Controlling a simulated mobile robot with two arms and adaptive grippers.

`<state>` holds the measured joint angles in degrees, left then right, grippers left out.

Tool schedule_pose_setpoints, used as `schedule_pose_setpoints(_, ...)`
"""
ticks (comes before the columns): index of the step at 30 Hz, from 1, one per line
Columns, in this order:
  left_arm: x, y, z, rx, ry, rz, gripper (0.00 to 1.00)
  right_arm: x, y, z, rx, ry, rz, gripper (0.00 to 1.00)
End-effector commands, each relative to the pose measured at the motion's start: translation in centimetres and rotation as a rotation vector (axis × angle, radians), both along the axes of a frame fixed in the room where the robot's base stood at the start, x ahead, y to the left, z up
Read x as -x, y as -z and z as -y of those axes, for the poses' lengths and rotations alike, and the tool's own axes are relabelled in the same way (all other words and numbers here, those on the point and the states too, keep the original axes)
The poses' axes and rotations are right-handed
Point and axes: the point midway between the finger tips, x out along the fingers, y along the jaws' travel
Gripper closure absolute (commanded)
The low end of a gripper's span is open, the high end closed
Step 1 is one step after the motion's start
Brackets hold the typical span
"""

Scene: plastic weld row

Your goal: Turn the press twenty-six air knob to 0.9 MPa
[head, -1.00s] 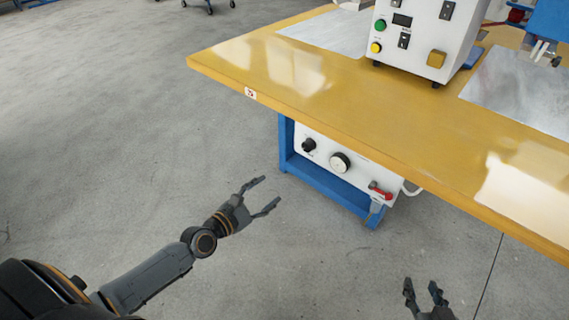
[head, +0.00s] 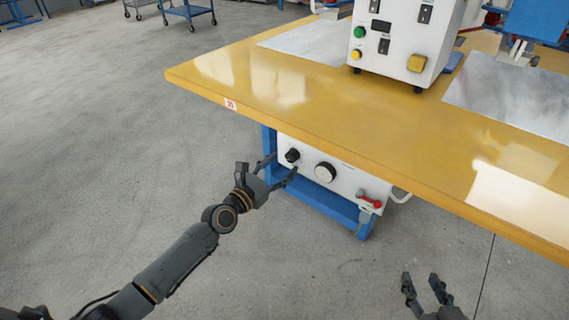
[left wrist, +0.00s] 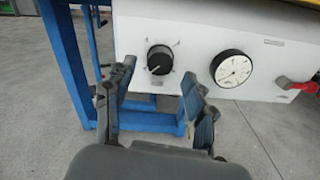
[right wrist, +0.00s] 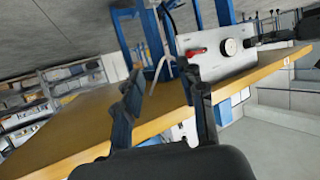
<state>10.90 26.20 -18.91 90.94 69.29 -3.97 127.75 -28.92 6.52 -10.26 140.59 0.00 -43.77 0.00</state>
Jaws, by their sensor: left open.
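The black air knob (head: 292,155) sits on the white panel under the yellow table; in the left wrist view the knob (left wrist: 160,60) shows a pointer mark aimed to the lower left. A round gauge (left wrist: 233,69) with a white dial is to its right; its reading is too small to tell. My left gripper (head: 281,167) is open and empty, just in front of and slightly below-left of the knob, apart from it. In the left wrist view the knob appears between and beyond its fingers. My right gripper (head: 422,284) is open and empty, low over the floor.
A red-handled valve (head: 370,201) is on the panel's right end. The yellow tabletop (head: 330,115) overhangs the panel, with a white control box (head: 398,45) on it. A blue frame (head: 318,203) surrounds the panel. The floor in front is clear.

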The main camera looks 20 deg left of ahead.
Motion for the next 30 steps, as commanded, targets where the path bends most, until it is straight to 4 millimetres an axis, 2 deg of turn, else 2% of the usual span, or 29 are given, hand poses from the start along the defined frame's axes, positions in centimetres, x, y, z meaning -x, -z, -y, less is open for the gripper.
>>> schedule_pose_setpoints(3, -1.3, 0.1, 0.4, -0.001, -0.001, 0.001, 0.45, -0.5, -0.8, -0.3, -0.013, -0.003, 0.054, 0.60)
schedule_pose_setpoints(6, -1.8, 0.1, 0.6, 0.000, -0.001, 0.000, 0.45, -0.7, -1.3, -0.4, -0.019, -0.006, 0.078, 0.60)
schedule_pose_setpoints(15, -1.9, 0.0, 0.7, -0.001, 0.000, -0.001, 0.45, -0.8, -1.5, -0.4, -0.022, -0.005, 0.088, 0.60)
schedule_pose_setpoints(17, -1.9, 0.0, 0.7, -0.001, 0.000, -0.001, 0.55, -0.8, -1.5, -0.4, -0.021, -0.006, 0.089, 0.60)
schedule_pose_setpoints(23, -1.9, 0.0, 0.7, -0.001, 0.000, -0.001, 0.96, -0.8, -1.5, -0.4, -0.021, -0.006, 0.089, 0.60)
schedule_pose_setpoints(24, -1.9, 0.0, 0.7, -0.001, 0.000, -0.001, 0.99, -0.8, -1.5, -0.4, -0.021, -0.006, 0.089, 0.60)
schedule_pose_setpoints(30, -1.9, 0.1, 0.7, -0.012, 0.000, 0.003, 0.99, -0.8, -1.5, -0.4, -0.022, -0.005, 0.088, 0.60)
